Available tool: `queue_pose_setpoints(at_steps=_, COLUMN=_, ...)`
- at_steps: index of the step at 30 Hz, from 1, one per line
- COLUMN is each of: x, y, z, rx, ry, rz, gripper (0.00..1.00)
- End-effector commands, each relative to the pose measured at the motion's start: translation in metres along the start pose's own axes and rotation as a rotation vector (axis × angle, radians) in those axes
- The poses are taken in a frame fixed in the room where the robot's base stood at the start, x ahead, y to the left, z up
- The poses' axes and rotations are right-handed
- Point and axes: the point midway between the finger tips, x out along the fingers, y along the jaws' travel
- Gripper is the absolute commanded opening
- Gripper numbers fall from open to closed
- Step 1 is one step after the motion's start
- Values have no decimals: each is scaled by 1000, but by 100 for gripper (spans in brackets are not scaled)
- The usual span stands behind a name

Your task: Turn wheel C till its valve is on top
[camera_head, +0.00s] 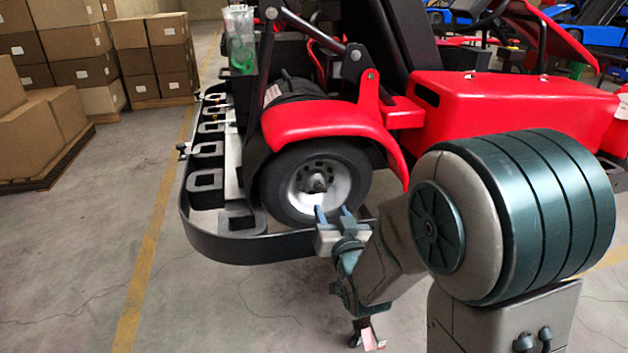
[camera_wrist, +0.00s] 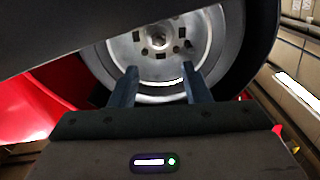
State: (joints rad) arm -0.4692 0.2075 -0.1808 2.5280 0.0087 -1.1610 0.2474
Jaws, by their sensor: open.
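A kart wheel (camera_head: 317,180) with a black tyre and a grey-white rim sits under a red fender at the kart's near corner. No letter shows on it, so I cannot tell whether it is wheel C. My gripper (camera_head: 333,213) is open in front of the wheel's lower part. In the wrist view my gripper (camera_wrist: 158,82) has its two fingers apart and pointing at the rim (camera_wrist: 160,62), with nothing between them. I cannot tell whether the fingertips touch the rim. I cannot make out the valve in either view.
A black bumper (camera_head: 222,248) curves around the wheel's left and lower side. The red fender (camera_head: 330,119) covers the wheel's top. Cardboard boxes (camera_head: 80,57) stand on pallets at the back left. The floor (camera_head: 85,235) on the left is clear.

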Motion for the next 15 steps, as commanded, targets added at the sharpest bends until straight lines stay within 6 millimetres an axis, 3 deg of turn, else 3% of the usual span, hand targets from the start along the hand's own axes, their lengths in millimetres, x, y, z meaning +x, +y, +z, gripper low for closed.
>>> queue_pose_setpoints(at_steps=4, x=11, y=0, z=-4, rx=-1, ry=-2, rz=1, gripper=43)
queue_pose_setpoints(at_steps=15, x=86, y=3, z=0, rx=-2, ry=0, rz=4, gripper=43)
